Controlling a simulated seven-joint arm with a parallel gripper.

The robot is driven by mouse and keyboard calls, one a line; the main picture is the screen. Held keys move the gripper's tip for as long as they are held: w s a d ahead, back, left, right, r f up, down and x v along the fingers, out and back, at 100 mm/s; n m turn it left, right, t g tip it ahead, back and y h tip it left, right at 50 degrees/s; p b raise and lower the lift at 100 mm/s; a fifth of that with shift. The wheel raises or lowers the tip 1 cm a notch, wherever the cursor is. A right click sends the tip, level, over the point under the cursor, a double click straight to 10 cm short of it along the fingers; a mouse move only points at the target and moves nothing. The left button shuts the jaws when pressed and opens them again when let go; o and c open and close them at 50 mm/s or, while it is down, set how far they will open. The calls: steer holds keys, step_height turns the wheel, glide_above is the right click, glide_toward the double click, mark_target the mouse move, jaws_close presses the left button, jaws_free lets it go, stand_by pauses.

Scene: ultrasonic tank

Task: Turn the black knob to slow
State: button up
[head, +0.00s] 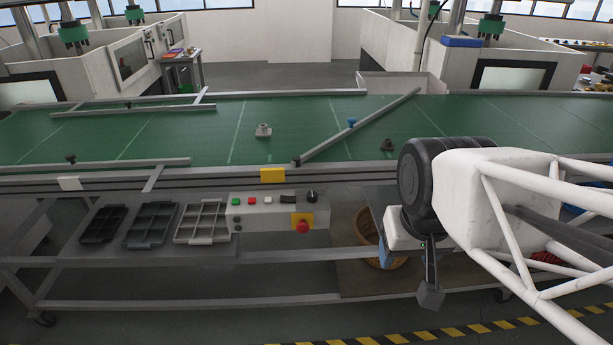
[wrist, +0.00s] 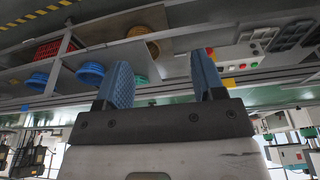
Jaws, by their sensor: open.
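The black knob (head: 311,196) is at the right end of the grey control box (head: 263,224) on the conveyor's front side, in the head view. Its pointer is too small to read. A red mushroom button on a yellow plate (head: 303,226) is just below it. My gripper (head: 386,257) is right of and lower than the box, apart from it, partly hidden by my arm. In the wrist view my gripper (wrist: 164,80) has its two blue fingers spread with nothing between them. The control box also shows there (wrist: 236,53), upper right; I cannot make out the knob's setting.
Green, red and white buttons and a black part sit left of the knob. Grey trays (head: 151,224) lie left of the box. The green conveyor (head: 200,135) runs above, carrying a grey part (head: 263,131). A wicker basket (head: 367,225) and blue bins (wrist: 89,74) are near my gripper.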

steer(key=w+a+m, duration=0.2)
steer(key=w, duration=1)
steer(key=m+g, duration=0.3)
steer(key=m, duration=0.4)
glide_above(312, 194)
step_height(312, 194, down, 16)
steer(key=shift+a+r, duration=0.1)
steer(key=shift+r, duration=0.15)
steer(key=shift+w+a+f, duration=0.1)
steer(key=shift+w+f, duration=0.15)
steer(key=shift+f, duration=0.1)
steer(key=shift+s+f, duration=0.15)
steer(key=shift+f, duration=3.65)
steer(key=c, duration=0.9)
